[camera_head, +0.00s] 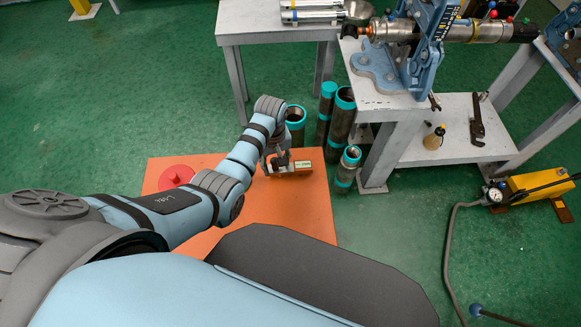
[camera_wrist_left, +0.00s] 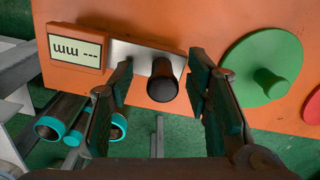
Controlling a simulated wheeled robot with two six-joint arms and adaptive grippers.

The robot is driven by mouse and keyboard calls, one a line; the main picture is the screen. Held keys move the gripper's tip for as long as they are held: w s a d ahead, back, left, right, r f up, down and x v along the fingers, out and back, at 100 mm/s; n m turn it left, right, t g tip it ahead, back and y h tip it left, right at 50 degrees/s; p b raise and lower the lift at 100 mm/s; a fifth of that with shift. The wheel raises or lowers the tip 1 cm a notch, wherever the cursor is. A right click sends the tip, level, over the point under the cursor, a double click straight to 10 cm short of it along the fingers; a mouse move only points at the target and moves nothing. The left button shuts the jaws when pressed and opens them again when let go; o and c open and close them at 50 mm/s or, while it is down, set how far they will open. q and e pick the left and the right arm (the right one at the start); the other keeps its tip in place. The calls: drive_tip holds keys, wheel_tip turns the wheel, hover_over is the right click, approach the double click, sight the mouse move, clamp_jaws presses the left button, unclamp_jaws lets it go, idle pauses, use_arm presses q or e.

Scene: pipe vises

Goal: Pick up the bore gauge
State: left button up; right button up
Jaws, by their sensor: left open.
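The bore gauge (camera_head: 303,166) lies on the orange board (camera_head: 300,205). In the left wrist view it has an orange housing (camera_wrist_left: 77,48) with a display reading "mm ---", a silver plate and a dark round knob or handle (camera_wrist_left: 163,86). My left gripper (camera_wrist_left: 158,88) is open, with its two fingers on either side of the dark knob and gaps visible on both sides. In the head view my left gripper (camera_head: 277,160) is over the gauge and hides part of it. My right gripper is not in view.
A red disc (camera_head: 174,177) lies on the board, left of my arm. A green disc with a knob (camera_wrist_left: 265,68) shows right of the gauge in the wrist view. Teal-ended pipes (camera_head: 344,100) stand beyond the board, near a table with a blue vise (camera_head: 425,45).

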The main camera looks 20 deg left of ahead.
use_arm(q)
drive_tip(key=shift+f, duration=0.5)
drive_tip(key=shift+s+r, duration=0.2)
clamp_jaws()
drive_tip(key=shift+w+r, duration=0.1)
